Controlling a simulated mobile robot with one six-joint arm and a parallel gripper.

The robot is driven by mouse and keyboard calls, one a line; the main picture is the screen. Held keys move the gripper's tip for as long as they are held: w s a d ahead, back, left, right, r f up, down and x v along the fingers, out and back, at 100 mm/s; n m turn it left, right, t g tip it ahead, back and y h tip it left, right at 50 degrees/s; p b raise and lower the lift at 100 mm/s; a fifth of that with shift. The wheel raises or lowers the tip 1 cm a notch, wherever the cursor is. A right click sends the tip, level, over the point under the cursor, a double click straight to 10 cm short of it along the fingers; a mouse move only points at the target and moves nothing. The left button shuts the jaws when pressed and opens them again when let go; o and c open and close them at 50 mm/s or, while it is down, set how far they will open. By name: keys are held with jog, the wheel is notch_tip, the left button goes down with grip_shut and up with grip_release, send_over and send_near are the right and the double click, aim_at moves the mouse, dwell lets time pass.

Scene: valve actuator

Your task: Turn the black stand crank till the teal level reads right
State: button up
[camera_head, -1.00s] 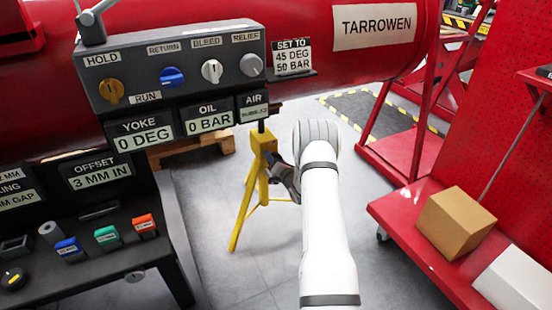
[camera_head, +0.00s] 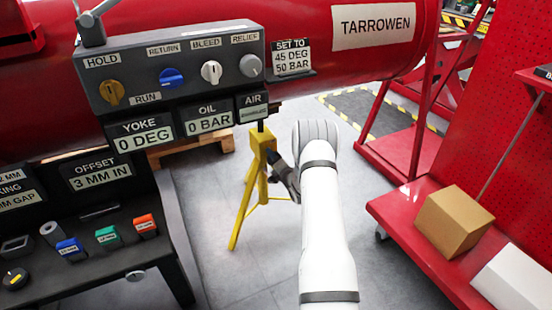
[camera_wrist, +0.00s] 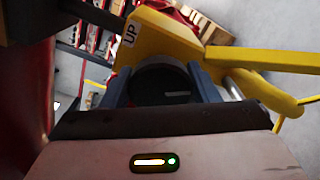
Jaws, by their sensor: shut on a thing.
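The yellow stand (camera_head: 250,185) stands on the floor below the panel, left of my arm. In the wrist view its yellow head (camera_wrist: 165,42) carries an "UP" label. My gripper (camera_head: 278,168) reaches the stand from the right. In the wrist view, the two blue-grey fingers of my gripper (camera_wrist: 161,85) are on either side of the round black crank (camera_wrist: 160,80) and shut on it. The offset display (camera_head: 101,174) reads 3 MM IN. A teal block (camera_head: 107,236) lies on the bench; I cannot make out a teal level on the stand.
The grey panel (camera_head: 185,70) holds several knobs; displays below read YOKE 0 DEG and OIL 0 BAR. A card (camera_head: 292,57) says 45 DEG, 50 BAR. A red trolley (camera_head: 415,215) with a cardboard box (camera_head: 453,222) stands right.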

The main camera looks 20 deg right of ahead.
jog(key=shift+d, duration=0.15)
jog(key=o, duration=1)
jog(key=s+p, duration=0.2)
jog(key=s, duration=0.5)
jog(key=shift+s+d, duration=0.1)
jog(key=shift+s, duration=0.3)
